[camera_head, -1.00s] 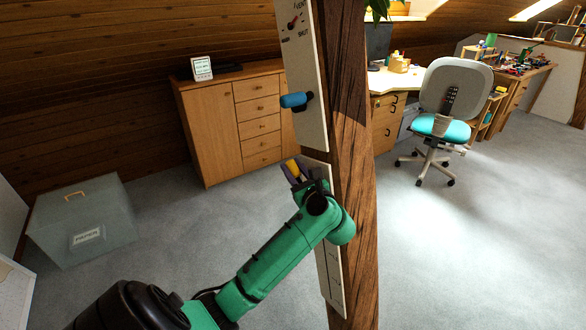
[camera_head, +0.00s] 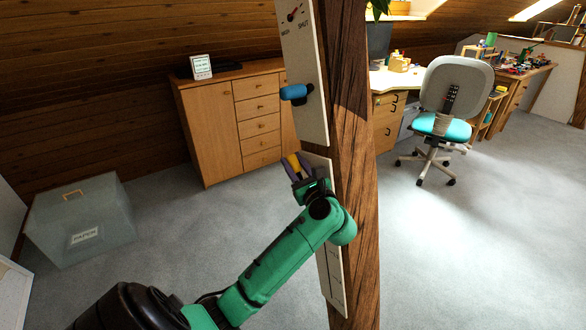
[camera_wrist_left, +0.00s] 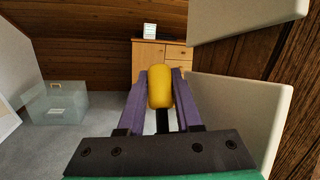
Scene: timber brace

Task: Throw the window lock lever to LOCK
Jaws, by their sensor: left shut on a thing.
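A lever with a yellow handle (camera_wrist_left: 160,87) stands out from the lower pale panel (camera_head: 333,270) on the timber post. My left gripper (camera_head: 293,164) is shut on this handle, with one purple finger on each side of it. In the left wrist view the handle lies between the fingers (camera_wrist_left: 160,100), with a dark stem below it. The yellow also shows between the fingers in the head view. Any LOCK marking is hidden or too small to read. My right gripper is not in view.
The upper panel (camera_head: 308,125) carries a blue handle (camera_head: 293,92) above my gripper and a dial marked SHUT (camera_head: 293,15). The timber post (camera_head: 352,150) stands close on the right. A cabinet (camera_head: 208,125), a clear box (camera_head: 80,222) and a chair (camera_head: 445,100) stand farther back.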

